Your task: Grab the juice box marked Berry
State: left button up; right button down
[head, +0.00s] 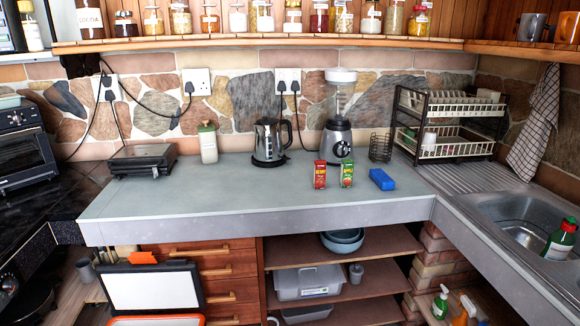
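Two small juice boxes stand upright on the grey counter, near its front edge and right of centre. One is a red box (320,174), and the other is a green box (347,174) just to its right, with a small gap between them. Their printed labels are too small to read, so I cannot tell which one says Berry. A blue block-shaped item (382,179) lies flat to the right of the green box; no marking on it is readable. Neither of my grippers is in view.
Behind the boxes stand a blender (338,138) and a kettle (268,142). A dish rack (450,125) and a sink (525,215) are at the right. A black grill (142,158) and white bottle (208,142) are left. The counter (240,200) in front is clear.

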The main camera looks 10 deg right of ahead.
aim_at(320, 168)
jog(key=i+j, duration=0.25)
jog(key=i, duration=0.25)
jog(key=i+j+z, duration=0.1)
jog(key=i+j, duration=0.15)
jog(key=i, duration=0.2)
